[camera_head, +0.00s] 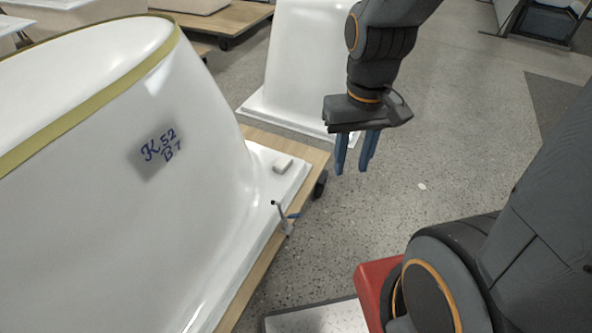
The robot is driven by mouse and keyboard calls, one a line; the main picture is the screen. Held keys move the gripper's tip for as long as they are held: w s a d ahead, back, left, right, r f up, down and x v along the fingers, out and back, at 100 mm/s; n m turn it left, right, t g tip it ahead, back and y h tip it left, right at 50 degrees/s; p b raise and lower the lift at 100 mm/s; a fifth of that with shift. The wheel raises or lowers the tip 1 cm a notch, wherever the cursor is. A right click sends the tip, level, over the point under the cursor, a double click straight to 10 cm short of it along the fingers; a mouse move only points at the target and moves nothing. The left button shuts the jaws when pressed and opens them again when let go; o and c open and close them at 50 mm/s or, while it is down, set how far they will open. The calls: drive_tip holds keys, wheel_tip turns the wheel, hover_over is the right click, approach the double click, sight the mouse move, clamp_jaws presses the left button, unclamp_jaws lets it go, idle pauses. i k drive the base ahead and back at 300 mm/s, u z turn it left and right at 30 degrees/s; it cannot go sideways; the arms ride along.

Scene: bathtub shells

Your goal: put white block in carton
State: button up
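A small white block (283,164) lies on the white flange at the foot of the large bathtub shell (215,130). My gripper (353,168) hangs over the floor to the right of the block, with its blue fingers pointing down. The fingers are apart, with nothing seen between them. The gripper does not touch the block. I cannot make out a carton in this view.
The shell stands on a wooden board (296,143) with a black caster. Another white shell (291,65) stands behind my gripper. Speckled floor (465,110) is open to the right.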

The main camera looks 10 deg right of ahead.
sight(282, 164)
drive_tip(key=z, duration=0.5)
drive_tip(key=k, duration=1.15)
drive_tip(key=z, duration=0.9)
drive_tip(key=i, duration=2.15)
drive_tip(key=u, duration=1.35)
drive_tip(key=i, duration=0.7)
drive_tip(key=u, duration=0.7)
